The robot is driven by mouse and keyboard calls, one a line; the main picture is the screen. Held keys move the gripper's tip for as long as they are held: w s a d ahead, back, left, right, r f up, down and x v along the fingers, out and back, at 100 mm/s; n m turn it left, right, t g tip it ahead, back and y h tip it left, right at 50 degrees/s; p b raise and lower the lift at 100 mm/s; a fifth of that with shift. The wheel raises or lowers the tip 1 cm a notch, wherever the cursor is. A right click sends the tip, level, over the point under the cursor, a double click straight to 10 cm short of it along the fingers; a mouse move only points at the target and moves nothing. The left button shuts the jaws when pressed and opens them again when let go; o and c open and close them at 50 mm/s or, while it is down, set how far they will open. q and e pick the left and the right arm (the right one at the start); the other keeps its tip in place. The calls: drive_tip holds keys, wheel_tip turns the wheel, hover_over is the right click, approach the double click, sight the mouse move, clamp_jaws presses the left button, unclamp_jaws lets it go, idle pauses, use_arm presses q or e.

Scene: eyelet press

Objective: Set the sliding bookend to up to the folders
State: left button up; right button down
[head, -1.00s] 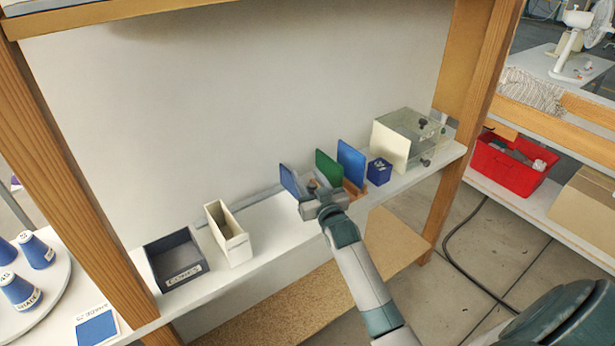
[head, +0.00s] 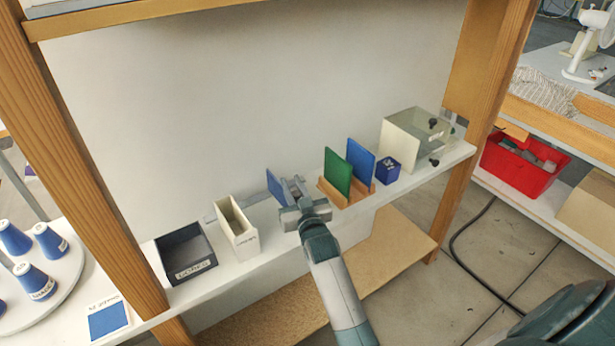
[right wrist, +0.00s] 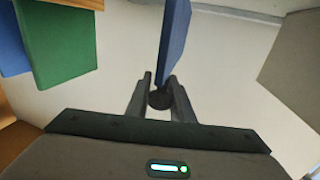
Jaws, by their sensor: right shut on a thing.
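The sliding bookend is an upright blue plate (head: 273,187) on the shelf. It also shows in the right wrist view (right wrist: 176,40), with a dark round knob (right wrist: 160,100) at its near edge. My right gripper (head: 293,186) is shut on this knob, and partly hides the bookend in the head view. The folders, one green (head: 338,173) and one blue (head: 361,161), stand in a wooden holder (head: 331,192) to the right. A clear gap separates the bookend from the green folder. My left gripper is not in view.
A grey rail (head: 256,197) runs along the back of the shelf. A white upright bin (head: 244,240) and a dark labelled bin (head: 190,267) stand left of the bookend. A small blue box (head: 387,170) and a clear-sided case (head: 400,135) stand right of the folders.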

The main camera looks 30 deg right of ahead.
drive_tip(key=shift+s+a, duration=0.1)
drive_tip(key=shift+a, duration=0.95)
drive_tip(key=c, duration=1.9)
unclamp_jaws()
drive_tip(key=o, duration=0.4)
drive_tip(key=shift+a, duration=0.1)
drive_tip(key=shift+c, duration=0.2)
drive_tip(key=shift+a, duration=0.1)
